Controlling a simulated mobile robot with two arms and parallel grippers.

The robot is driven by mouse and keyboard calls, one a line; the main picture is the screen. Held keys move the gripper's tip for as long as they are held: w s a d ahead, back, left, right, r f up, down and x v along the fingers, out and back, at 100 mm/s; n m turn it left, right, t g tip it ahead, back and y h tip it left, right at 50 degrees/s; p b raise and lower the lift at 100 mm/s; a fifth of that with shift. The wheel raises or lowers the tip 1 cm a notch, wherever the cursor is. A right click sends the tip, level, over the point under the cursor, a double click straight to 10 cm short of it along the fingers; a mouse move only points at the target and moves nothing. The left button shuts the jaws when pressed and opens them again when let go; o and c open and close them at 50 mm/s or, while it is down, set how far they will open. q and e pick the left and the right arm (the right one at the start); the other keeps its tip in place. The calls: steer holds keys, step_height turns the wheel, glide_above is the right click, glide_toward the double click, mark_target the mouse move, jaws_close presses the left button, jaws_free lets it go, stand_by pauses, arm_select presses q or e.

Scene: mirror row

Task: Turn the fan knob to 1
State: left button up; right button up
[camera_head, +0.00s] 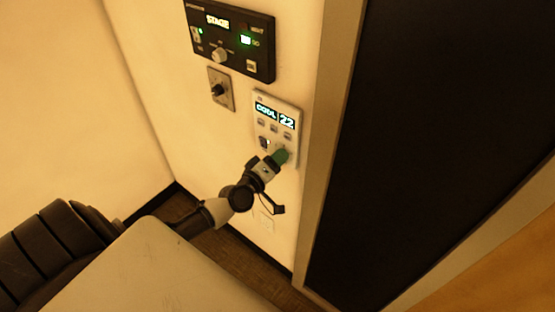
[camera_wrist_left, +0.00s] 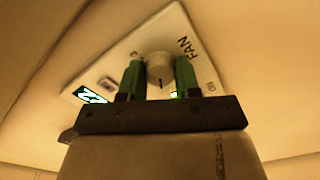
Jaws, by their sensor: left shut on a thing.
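The fan knob (camera_wrist_left: 159,68) is a pale round knob with a dark pointer mark, beside the word FAN in the left wrist view. It sits on a white wall panel (camera_head: 291,113) whose display reads COOL and 22. My left gripper (camera_wrist_left: 158,78) has green fingers on either side of the knob and is shut on it. In the head view the left gripper (camera_head: 280,157) reaches the lower right of the panel and hides the knob there. The number the pointer faces cannot be read. My right gripper is not in view.
Above the panel is a black control box (camera_head: 230,40) with a lit STAGE sign, a knob and switches. A small metal plate with a black knob (camera_head: 219,89) is left of the panel. A door frame (camera_head: 327,130) and a dark surface stand close on the right.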

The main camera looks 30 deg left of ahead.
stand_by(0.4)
arm_select(q)
steer(key=o, duration=0.9)
steer(key=shift+o, duration=0.2)
steer(key=shift+s, duration=0.1)
steer(key=s+b, duration=0.1)
steer(key=s, duration=0.9)
steer(key=shift+s+a+b, duration=0.3)
steer(key=shift+a+b, duration=0.05)
steer(key=shift+a, duration=0.1)
